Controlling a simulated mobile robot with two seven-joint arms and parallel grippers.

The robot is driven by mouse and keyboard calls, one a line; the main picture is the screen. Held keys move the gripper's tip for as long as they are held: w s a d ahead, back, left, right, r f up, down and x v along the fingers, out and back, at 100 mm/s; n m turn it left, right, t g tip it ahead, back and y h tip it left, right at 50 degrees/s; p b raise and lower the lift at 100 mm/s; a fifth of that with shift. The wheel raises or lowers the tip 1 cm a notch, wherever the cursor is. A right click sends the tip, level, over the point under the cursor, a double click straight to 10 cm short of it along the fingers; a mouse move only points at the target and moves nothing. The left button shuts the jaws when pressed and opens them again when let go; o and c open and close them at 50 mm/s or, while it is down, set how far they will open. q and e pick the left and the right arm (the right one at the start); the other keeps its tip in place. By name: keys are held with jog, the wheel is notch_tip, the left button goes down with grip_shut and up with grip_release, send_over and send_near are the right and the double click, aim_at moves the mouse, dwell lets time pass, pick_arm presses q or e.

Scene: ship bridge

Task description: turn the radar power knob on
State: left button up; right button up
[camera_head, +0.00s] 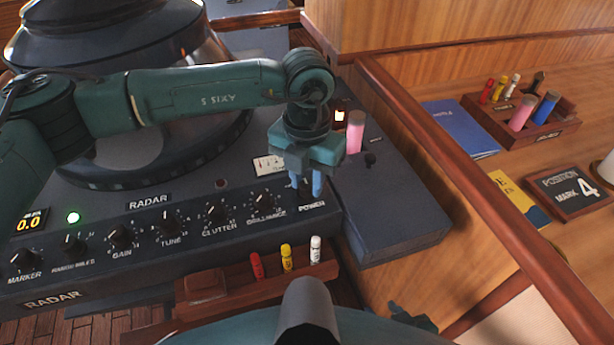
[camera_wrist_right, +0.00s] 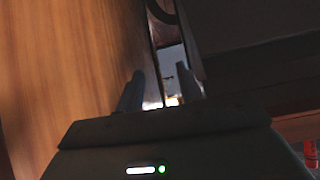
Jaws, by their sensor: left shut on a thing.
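The radar console (camera_head: 170,258) has a row of black knobs labelled marker, range, gain, tune, clutter and brilliance. The power label (camera_head: 312,206) is at the right end of the row. My left gripper (camera_head: 306,188) points down there, its blue fingers shut on the power knob just above the label. The fingers mostly hide the knob, so its pointer cannot be read. My right gripper (camera_wrist_right: 160,92) is low by the console's right side, its fingers apart with nothing between them. In the head view only a small dark part of it shows at the bottom.
A green lamp (camera_head: 73,217) is lit beside an orange 0.0 display (camera_head: 30,221). A wooden rack (camera_head: 215,285) with red, yellow and white pegs stands before the console. A pink cylinder (camera_head: 355,132) stands behind my left gripper. A wooden rail (camera_head: 480,210) edges the right-hand desk.

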pick_arm(q)
jog(key=shift+f+m+b, duration=0.2)
jog(key=shift+m+b, duration=0.7)
jog(key=shift+b, duration=0.45)
jog(key=shift+m+b, duration=0.8)
jog(key=shift+b, duration=0.2)
jog(key=m+b, duration=0.3)
jog(key=shift+r+m+b, duration=0.2)
jog(key=shift+m+b, duration=0.6)
jog(key=shift+m, duration=0.3)
pick_arm(e)
jog(key=shift+t+y, duration=0.6)
jog(key=shift+y, duration=0.2)
jog(key=a+f, duration=0.1)
jog(key=w+a+f, duration=0.1)
jog(key=f, duration=0.1)
jog(key=shift+w+a, duration=0.1)
jog(key=shift+a, duration=0.25)
pick_arm(q)
jog(key=shift+r+m, duration=0.1)
jog(key=shift+m, duration=0.2)
pick_arm(e)
jog(key=shift+w+r, duration=0.15)
jog(key=shift+r, duration=0.1)
